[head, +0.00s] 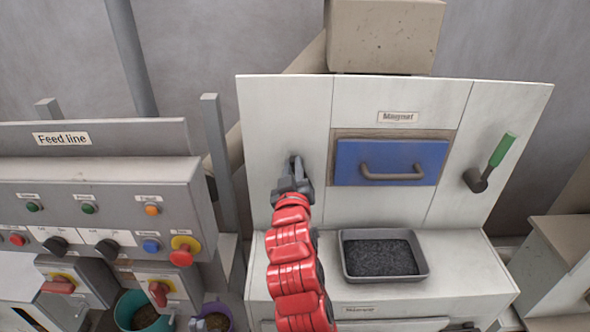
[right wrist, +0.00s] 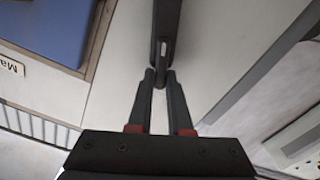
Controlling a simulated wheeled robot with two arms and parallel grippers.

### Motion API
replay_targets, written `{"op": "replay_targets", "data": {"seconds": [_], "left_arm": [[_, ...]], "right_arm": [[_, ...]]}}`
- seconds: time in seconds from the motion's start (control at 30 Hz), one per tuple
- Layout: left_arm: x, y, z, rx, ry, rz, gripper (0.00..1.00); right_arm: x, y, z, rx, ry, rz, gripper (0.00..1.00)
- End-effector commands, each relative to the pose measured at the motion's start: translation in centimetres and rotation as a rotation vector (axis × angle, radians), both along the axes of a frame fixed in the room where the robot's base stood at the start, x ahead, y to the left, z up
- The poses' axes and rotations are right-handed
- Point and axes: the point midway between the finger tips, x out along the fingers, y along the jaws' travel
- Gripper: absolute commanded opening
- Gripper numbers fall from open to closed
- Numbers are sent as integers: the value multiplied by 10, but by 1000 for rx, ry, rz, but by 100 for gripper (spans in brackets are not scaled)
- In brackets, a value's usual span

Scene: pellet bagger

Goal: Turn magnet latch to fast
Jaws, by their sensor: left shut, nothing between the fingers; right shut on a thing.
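My right gripper (head: 294,166) is at the white front panel left of the blue drawer, reaching up from below. In the right wrist view my right gripper (right wrist: 160,76) is shut on the end of a dark lever (right wrist: 166,25), which appears to be the magnet latch, with a small pale mark on it. In the head view the gripper mostly hides this lever, so its setting cannot be read. No "fast" marking is legible. My left gripper is not in view.
The blue drawer (head: 390,162) with a grey handle sits under a magnet label (head: 398,117). A green-handled lever (head: 502,150) is at the right. A tray (head: 420,272) of dark pellets stands on the ledge. The Feed line panel (head: 105,172) is at the left.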

Motion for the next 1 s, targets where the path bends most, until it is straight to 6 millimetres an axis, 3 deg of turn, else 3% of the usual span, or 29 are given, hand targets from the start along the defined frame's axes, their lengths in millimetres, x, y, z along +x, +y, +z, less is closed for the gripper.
{"op": "replay_targets", "data": {"seconds": [0.37, 1.0], "left_arm": [[0, 0, -5, 0, 0, 0, 0], [0, 0, 6, 0, 0, 0, 0]], "right_arm": [[0, 6, -5, -361, 2, 1, 0], [0, 11, -13, -942, 4, 2, 0]]}}
